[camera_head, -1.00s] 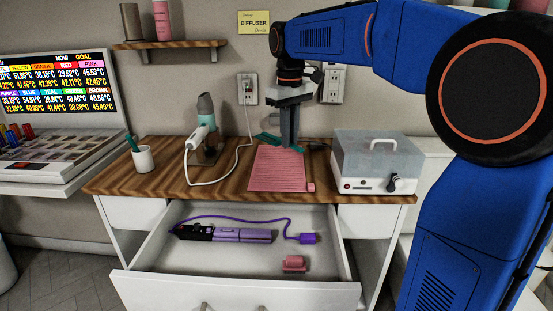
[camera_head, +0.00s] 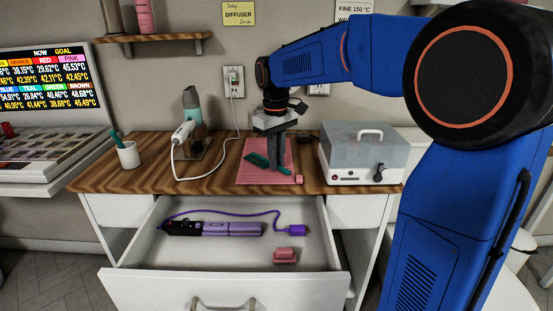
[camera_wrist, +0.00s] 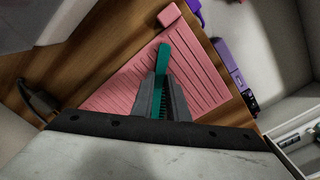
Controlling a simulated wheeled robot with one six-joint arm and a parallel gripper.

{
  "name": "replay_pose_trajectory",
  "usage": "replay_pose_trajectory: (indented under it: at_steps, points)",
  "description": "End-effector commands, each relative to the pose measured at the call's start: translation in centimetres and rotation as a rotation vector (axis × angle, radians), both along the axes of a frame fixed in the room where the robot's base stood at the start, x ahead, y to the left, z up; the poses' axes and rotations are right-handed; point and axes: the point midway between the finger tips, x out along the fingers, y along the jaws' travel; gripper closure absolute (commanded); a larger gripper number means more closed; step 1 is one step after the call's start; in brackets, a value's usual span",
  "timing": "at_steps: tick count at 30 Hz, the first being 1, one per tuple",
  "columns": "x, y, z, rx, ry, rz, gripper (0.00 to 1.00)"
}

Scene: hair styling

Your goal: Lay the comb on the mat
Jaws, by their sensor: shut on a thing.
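The teal comb (camera_head: 257,159) is in my gripper (camera_head: 278,166), which is shut on it. In the wrist view the comb (camera_wrist: 164,58) sticks out beyond the fingertips (camera_wrist: 160,98), with dark teeth between the fingers. The pink ribbed mat (camera_head: 254,178) lies on the wooden tabletop; in the wrist view the mat (camera_wrist: 205,75) spreads beneath the comb. The comb is over the mat, tilted in the head view. I cannot tell whether it touches the mat. The fingers hide its middle.
A clear-lidded white box (camera_head: 364,155) stands right of the mat. A hair dryer (camera_head: 186,131) on a stand and a white cup (camera_head: 128,155) stand left. Below, an open drawer (camera_head: 180,257) holds a purple styling iron (camera_head: 230,229) and a pink clip (camera_head: 285,255).

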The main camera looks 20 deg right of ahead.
Motion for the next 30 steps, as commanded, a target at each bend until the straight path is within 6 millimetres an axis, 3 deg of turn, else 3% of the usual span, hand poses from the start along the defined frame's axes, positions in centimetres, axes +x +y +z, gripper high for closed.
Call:
replay_pose_trajectory:
  at_steps: [10, 11, 12, 13, 24, 30]
  points:
    - [0.0, 0.0, -0.6, 0.000, 0.002, 0.000, 1.00]
    - [0.0, 0.0, -0.6, 0.000, 0.002, 0.000, 0.79]
    - [0.0, 0.0, -0.6, 0.000, 0.002, 0.000, 0.69]
    - [0.0, 0.0, -0.6, 0.000, 0.003, 0.000, 0.67]
    - [-0.2, 0.1, -0.6, 0.002, 0.008, 0.001, 0.67]
    - [0.0, 0.1, 1.7, 0.002, 0.003, 0.001, 0.67]
